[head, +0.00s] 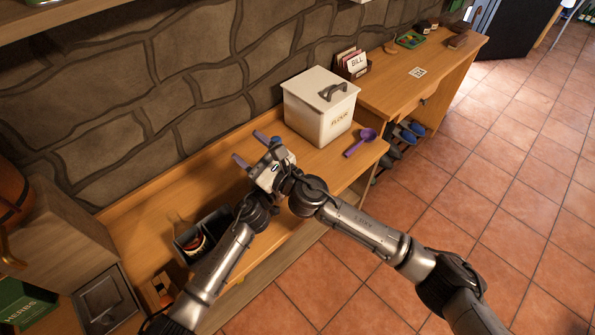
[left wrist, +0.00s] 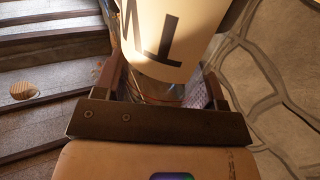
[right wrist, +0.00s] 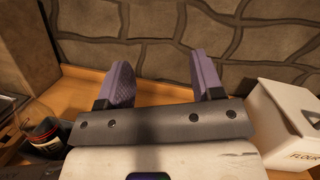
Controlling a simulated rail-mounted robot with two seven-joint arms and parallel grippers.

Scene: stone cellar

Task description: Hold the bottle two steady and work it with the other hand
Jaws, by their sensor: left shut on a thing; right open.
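In the left wrist view, a bottle (left wrist: 165,45) with a cream label and large dark letters stands between the fingers of my left gripper (left wrist: 165,75), which is shut on it. Clear glass shows below the label; its top is out of frame. I cannot make out the left gripper or this bottle in the head view. My right gripper (head: 250,147) is open and empty above the wooden bench (head: 150,215), near the stone wall. In the right wrist view its two purple fingers (right wrist: 162,72) stand wide apart with nothing between them.
A white flour box (head: 318,108) and a purple scoop (head: 364,141) are on the bench, right of my right gripper. A dark bin (head: 217,218) holding a red-labelled item (head: 194,247) is at its left. A card holder (head: 354,68) stands farther back.

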